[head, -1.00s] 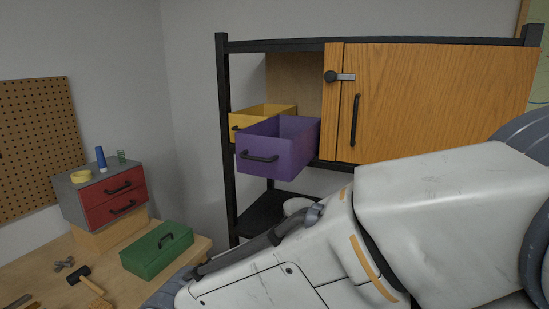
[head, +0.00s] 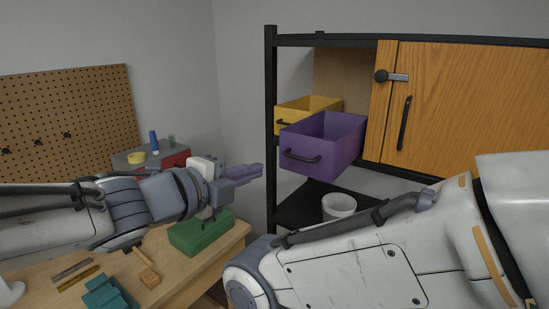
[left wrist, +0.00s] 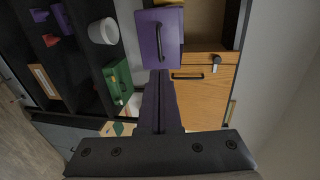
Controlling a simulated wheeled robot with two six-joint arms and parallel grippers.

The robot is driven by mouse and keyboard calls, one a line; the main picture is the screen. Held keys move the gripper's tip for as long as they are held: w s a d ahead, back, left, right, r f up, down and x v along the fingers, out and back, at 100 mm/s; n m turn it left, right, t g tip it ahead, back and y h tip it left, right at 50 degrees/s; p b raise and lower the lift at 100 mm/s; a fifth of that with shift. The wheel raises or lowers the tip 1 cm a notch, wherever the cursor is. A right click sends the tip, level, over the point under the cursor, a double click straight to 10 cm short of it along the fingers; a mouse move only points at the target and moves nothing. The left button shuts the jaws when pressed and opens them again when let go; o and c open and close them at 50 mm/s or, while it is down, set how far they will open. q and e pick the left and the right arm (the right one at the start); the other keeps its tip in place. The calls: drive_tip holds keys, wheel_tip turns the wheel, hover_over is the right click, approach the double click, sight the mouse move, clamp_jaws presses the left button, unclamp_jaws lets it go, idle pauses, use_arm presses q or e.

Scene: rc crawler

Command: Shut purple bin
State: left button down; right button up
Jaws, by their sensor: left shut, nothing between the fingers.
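The purple bin (head: 319,146) is an open-topped drawer with a black front handle. It sticks out of the black shelf rack, pulled forward, beside the yellow bin. In the left wrist view its front (left wrist: 172,40) is just ahead of the fingertips. My left gripper (head: 260,171) is shut and empty, pointing right toward the bin, a little below and left of its handle, apart from it in the head view. In the left wrist view the shut fingers (left wrist: 159,78) point at the bin's front. My right arm crosses the lower right; its gripper is out of view.
A yellow bin (head: 300,112) sits left of and behind the purple one. A wooden cabinet door (head: 460,100) with black handle closes the right. A white pot (head: 339,206) stands on the lower shelf. A green box (head: 202,234) is on the workbench below my left gripper.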

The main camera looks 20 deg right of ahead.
sight(297, 158)
use_arm(q)
drive_tip(key=p+x, duration=0.2)
drive_tip(key=x, duration=1)
drive_tip(key=shift+d+p, duration=0.1)
drive_tip(key=shift+p, duration=0.25)
drive_tip(key=shift+w+d+f, duration=0.2)
drive_tip(key=shift+w+d, duration=0.1)
drive_tip(key=shift+d, duration=0.1)
